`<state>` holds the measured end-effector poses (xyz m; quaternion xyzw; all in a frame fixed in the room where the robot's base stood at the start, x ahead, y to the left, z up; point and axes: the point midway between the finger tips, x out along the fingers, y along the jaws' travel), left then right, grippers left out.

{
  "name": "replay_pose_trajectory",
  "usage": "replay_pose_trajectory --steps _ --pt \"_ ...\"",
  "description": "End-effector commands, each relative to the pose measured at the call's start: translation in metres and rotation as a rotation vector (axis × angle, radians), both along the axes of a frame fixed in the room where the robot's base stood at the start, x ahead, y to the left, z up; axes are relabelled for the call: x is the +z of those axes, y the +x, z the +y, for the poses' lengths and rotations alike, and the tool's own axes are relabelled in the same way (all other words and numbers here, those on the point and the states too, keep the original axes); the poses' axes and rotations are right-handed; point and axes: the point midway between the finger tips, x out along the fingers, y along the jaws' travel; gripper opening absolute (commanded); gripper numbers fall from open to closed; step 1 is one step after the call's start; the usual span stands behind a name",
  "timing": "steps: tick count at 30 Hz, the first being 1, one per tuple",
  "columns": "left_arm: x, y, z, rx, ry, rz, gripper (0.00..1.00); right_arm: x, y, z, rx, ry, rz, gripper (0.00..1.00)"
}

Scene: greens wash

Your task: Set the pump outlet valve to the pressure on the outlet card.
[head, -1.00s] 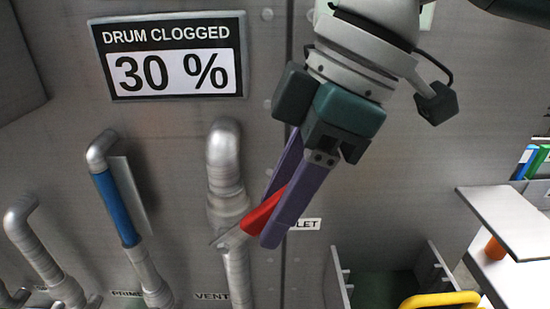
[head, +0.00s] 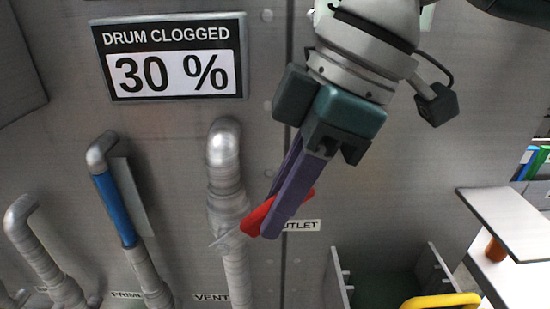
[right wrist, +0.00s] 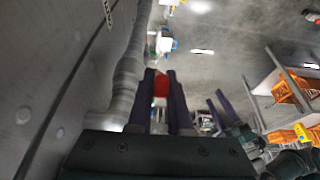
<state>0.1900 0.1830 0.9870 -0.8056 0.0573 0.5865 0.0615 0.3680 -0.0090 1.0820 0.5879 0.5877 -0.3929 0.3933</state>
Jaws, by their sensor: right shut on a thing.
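A red lever handle (head: 256,217) stands beside a silver pipe (head: 226,175) on the grey wall, with a thin metal piece between them. The OUTLET label (head: 303,226) is just right of the handle, partly covered by a finger. My right gripper (head: 268,228) is shut on the red handle, whose ends show on both sides of the purple fingers. In the right wrist view the red handle (right wrist: 160,86) sits between the fingers (right wrist: 160,78). My left gripper (right wrist: 215,94) shows in that view, fingers apart and empty, away from the lever; it is outside the head view.
A sign (head: 170,58) reads DRUM CLOGGED 30 %. A blue-sleeved pipe (head: 116,207) and another silver pipe (head: 40,250) stand to the left, with PRIME and VENT labels below. A yellow bar (head: 440,300) and a white tabletop (head: 508,218) are at lower right.

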Motion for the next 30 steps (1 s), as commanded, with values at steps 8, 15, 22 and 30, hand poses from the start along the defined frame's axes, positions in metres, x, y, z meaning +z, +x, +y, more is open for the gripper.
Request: replay_pose_trajectory --steps 8,15,22,30 --pt "-0.0001 -0.0001 0.0017 -0.004 0.007 0.000 0.50 0.0005 -0.0003 0.0002 0.001 0.001 0.001 0.00" --pt "0.0001 0.0000 0.0018 -0.004 0.007 0.000 0.50 0.0006 -0.0003 0.0003 0.001 0.001 0.001 0.00" --pt "0.0001 0.0001 0.0017 -0.003 0.006 0.000 0.50 0.0007 -0.0004 0.0005 0.001 0.001 0.001 0.00" --pt "-0.0031 0.0002 0.0002 0.000 0.001 -0.001 0.50 -0.0087 -0.0014 -0.0062 -0.003 0.095 0.010 0.00"
